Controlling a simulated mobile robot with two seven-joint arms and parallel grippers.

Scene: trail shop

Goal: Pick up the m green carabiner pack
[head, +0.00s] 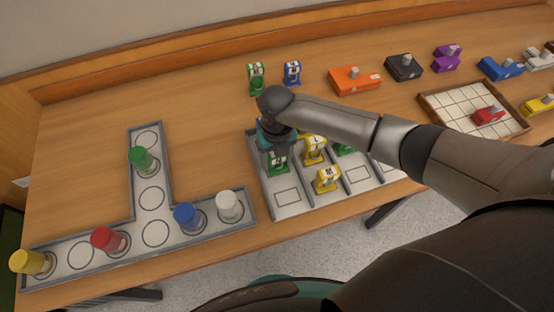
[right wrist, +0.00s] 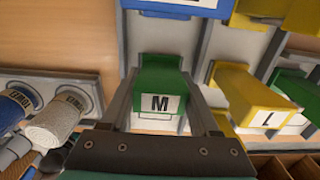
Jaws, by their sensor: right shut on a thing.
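The green carabiner pack marked M (right wrist: 160,85) stands between the two fingers of my right gripper (right wrist: 160,108) in the right wrist view. The gripper is shut on it. In the head view my right gripper (head: 278,155) points down over the divided tray (head: 286,197), with the green pack (head: 278,168) partly showing below it in the left lane. I cannot tell whether the pack touches the tray floor. My left gripper is not in view.
Yellow packs (head: 326,180) stand in the adjacent lane, one marked L (right wrist: 262,108). Another green pack (head: 256,78) and a blue pack (head: 292,73) stand behind the tray. An orange box (head: 355,80) is at the back.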

